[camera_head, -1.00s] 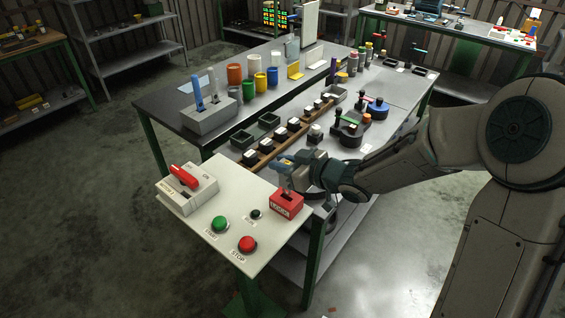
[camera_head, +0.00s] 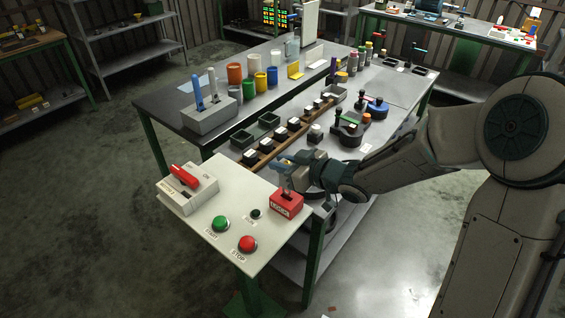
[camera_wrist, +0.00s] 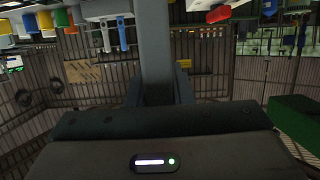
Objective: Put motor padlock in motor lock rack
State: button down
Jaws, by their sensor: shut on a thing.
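A red box-shaped rack with white lettering (camera_head: 286,206) stands at the right corner of the pale control panel; I take it for the motor lock rack. My gripper (camera_head: 284,168) is just above and behind it, pointing left, and shut. A small dark and red piece (camera_head: 287,191) shows between the gripper and the rack's top; I take it for the motor padlock in my jaws. I cannot tell whether it touches the rack or sits in it. In the wrist view a grey part of my gripper (camera_wrist: 156,50) fills the middle and no padlock can be made out.
The pale panel (camera_head: 248,262) carries a red-handled switch (camera_head: 185,178), a green button (camera_head: 221,223), a red button (camera_head: 247,243) and a small black knob (camera_head: 255,213). The grey workbench behind (camera_head: 172,106) holds cups, trays and a wooden strip of black-and-white blocks (camera_head: 268,147).

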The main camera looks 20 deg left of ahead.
jog(key=shift+f+b, duration=1.7)
jog(key=shift+f, duration=0.45)
jog(key=c, duration=1.2)
grip_release()
jog(key=v, duration=1.3)
jog(key=shift+d+r+p, duration=0.15)
jog(key=shift+d+p, duration=0.25)
jog(key=shift+s, duration=0.1)
